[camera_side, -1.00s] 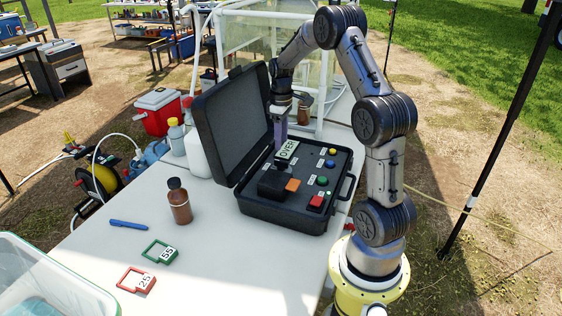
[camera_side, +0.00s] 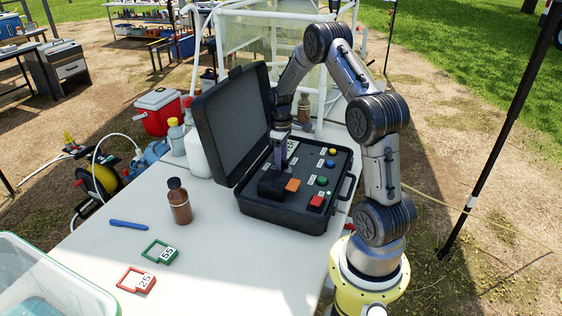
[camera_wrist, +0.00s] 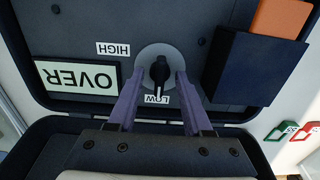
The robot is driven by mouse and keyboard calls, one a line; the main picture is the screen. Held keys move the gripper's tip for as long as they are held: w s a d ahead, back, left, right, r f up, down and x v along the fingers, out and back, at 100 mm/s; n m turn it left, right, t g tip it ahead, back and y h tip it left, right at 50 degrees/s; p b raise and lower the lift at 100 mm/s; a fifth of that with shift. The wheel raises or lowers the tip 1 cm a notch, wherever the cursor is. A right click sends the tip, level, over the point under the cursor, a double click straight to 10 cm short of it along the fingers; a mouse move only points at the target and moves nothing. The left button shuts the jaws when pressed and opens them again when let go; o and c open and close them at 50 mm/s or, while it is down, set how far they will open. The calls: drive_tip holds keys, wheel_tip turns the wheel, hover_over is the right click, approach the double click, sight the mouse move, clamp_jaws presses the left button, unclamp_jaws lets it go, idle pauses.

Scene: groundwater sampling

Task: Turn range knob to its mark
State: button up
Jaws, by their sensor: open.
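The range knob (camera_wrist: 160,72) is a black pointer knob on a grey round dial in the wrist view. Its white line points toward the LOW label (camera_wrist: 156,99). The HIGH label (camera_wrist: 113,48) lies up and left of the dial. My gripper (camera_wrist: 160,78) is open, with one purple finger on each side of the knob and a gap showing on both sides. In the side view my gripper (camera_side: 280,164) reaches down into the open black case (camera_side: 288,222) and hides the knob. The display (camera_wrist: 77,77) beside the dial reads OVER.
A dark block (camera_wrist: 253,68) and an orange block (camera_wrist: 283,18) stand beside the dial. Colored buttons (camera_side: 323,181) line the panel's right side. The case lid (camera_side: 233,122) stands open. A brown bottle (camera_side: 180,204) stands on the table; its front is mostly clear.

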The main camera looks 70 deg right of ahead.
drive_tip(key=shift+c, duration=0.3)
clamp_jaws()
